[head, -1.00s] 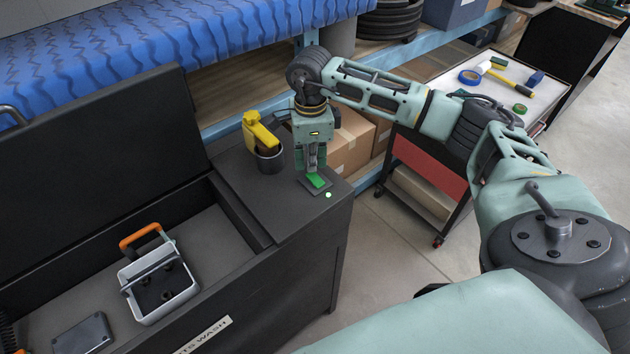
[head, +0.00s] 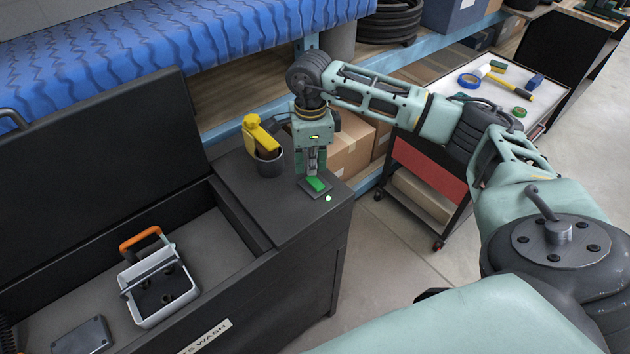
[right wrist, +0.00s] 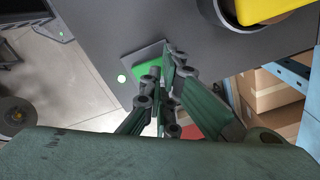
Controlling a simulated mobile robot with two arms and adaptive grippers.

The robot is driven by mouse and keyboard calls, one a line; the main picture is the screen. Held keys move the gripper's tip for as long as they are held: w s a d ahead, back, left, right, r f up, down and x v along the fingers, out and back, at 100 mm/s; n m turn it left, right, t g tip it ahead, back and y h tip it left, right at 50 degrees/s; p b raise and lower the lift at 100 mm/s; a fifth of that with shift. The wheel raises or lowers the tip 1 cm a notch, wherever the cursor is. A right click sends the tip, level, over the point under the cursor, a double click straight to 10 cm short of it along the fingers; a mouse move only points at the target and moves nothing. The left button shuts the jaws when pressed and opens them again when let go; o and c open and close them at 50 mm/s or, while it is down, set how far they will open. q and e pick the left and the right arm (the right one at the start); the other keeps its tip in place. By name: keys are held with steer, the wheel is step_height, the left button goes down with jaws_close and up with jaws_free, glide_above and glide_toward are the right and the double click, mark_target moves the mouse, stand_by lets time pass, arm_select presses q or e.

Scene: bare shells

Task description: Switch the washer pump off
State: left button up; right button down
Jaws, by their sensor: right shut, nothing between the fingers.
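The washer pump switch is a green rocker (head: 317,184) on a grey plate, on the right end of the dark parts washer's top. It also shows in the right wrist view (right wrist: 150,68), partly hidden by the fingers. My left gripper is not in view.
A dark cup (head: 270,164) holding a yellow bottle stands left of the switch. The parts washer's lid (head: 95,160) is open, with a grey basket (head: 163,307) with an orange handle inside. A red cart (head: 430,170) stands to the right.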

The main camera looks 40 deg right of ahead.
mark_target(312, 178)
steer(key=shift+f+b, duration=0.95)
steer(key=shift+f, duration=0.2)
stand_by(0.8)
steer(key=shift+r+p, duration=2)
steer(key=shift+r, duration=1.55)
steer(key=shift+f, duration=0.1)
